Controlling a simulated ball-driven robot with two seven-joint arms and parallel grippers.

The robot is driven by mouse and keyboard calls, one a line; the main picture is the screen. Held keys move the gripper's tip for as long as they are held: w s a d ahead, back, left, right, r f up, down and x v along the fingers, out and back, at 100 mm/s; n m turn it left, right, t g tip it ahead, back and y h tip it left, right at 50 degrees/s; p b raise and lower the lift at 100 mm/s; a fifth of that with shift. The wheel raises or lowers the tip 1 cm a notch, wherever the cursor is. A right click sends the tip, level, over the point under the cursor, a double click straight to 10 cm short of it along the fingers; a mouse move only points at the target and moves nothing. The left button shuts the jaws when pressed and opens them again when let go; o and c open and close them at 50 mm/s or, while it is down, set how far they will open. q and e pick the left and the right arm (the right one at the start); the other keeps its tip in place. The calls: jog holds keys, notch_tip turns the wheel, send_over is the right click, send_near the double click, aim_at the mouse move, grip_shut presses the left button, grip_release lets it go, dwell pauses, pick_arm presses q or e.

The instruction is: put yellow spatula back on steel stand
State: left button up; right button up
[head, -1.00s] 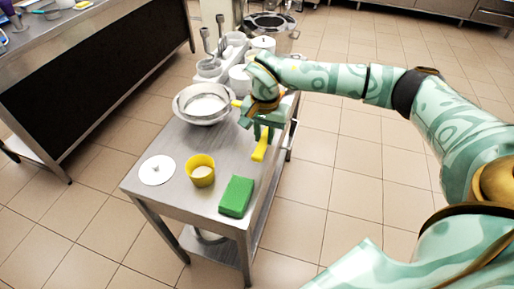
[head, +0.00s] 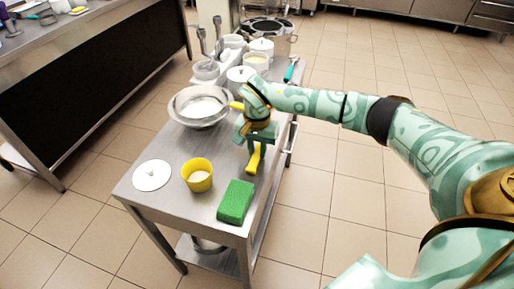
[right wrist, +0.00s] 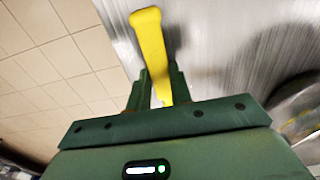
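My right gripper (head: 254,138) is over the right side of the steel table, beyond the green sponge. It is shut on the yellow spatula (head: 254,160), whose rounded yellow end sticks out toward the near side. In the right wrist view the yellow spatula (right wrist: 150,45) lies between the two fingers (right wrist: 160,88), sharp against a blurred tabletop; its rest is hidden by the gripper. Two thin steel uprights (head: 219,30) rise at the back of the table; I cannot tell whether they belong to the steel stand. My left gripper is not in view.
On the table (head: 160,205) are a green sponge (head: 236,202), a yellow cup (head: 198,184), a white disc (head: 152,175) and a steel bowl (head: 188,117). White pots and a teal-handled tool (head: 291,68) are at the back. Open floor lies to the right.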

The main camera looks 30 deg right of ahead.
jog(key=o, duration=0.4)
notch_tip(320, 180, up, 12)
jog(key=p, duration=0.3)
jog(key=shift+r+p, duration=0.2)
jog(key=shift+p, duration=0.2)
